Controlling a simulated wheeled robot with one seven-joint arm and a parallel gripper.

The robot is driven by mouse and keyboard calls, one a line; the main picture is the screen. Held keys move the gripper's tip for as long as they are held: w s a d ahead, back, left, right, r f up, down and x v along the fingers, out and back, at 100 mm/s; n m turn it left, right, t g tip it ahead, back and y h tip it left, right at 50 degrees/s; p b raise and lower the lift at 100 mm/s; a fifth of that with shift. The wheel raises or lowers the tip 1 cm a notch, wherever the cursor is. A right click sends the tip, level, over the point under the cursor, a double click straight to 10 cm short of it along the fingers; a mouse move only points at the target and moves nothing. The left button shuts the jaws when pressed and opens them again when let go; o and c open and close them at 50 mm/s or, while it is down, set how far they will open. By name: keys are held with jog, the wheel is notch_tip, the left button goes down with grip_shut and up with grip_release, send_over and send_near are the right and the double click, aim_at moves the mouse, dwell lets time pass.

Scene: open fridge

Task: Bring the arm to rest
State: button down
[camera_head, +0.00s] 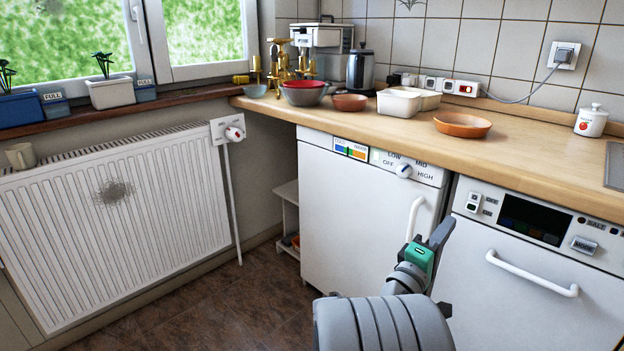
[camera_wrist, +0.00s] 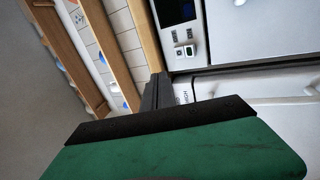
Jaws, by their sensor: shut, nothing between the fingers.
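My gripper (camera_head: 437,238) is low in the head view, in front of the white fridge (camera_head: 345,215) near its handle. Its dark fingers point up and away from me, and it is shut and empty. In the wrist view the dark fingers (camera_wrist: 157,92) stand together beyond the green gripper body. The fridge door looks shut, with its white curved handle (camera_head: 414,217) just beyond my gripper. I cannot tell from the head view whether the fingers touch anything.
A white dishwasher (camera_head: 535,290) with a bar handle (camera_head: 532,275) stands to the right. The wooden counter (camera_head: 400,125) above holds bowls, a white container (camera_head: 399,102) and a kettle (camera_head: 361,70). A radiator (camera_head: 115,220) is at left. The brown tiled floor (camera_head: 225,305) is clear.

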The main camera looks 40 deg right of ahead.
jog(key=w+a+r+m+y+p, duration=0.4)
jog(key=w+r+m+y+p, duration=0.15)
jog(key=p, duration=0.65)
jog(key=w+a+r+t+y+p, duration=0.1)
jog(key=w+a+r+y+p, duration=0.1)
jog(key=w+a+y+p, duration=0.35)
jog(key=w+a+r+t+y+p, duration=0.1)
jog(key=w+a+t+y+p, duration=0.15)
jog(key=a+p, duration=0.6)
jog(key=s+a+r+n+g+y+p, duration=0.1)
jog(key=a+r+y+p, duration=0.1)
jog(key=a, duration=0.6)
jog(key=s+a+r+n+g+y+p, duration=0.1)
jog(key=s+a+r+n+y+p, duration=0.1)
jog(key=a, duration=0.7)
jog(key=s+a+r+n+g+y+p, duration=0.1)
jog(key=s+a+r+y+p, duration=0.1)
jog(key=a, duration=0.6)
notch_tip(320, 180, up, 2)
jog(key=shift+s+a+r+n+y+p, duration=0.1)
jog(key=shift+s+a+n+y+p, duration=0.2)
jog(key=shift+y+p, duration=0.65)
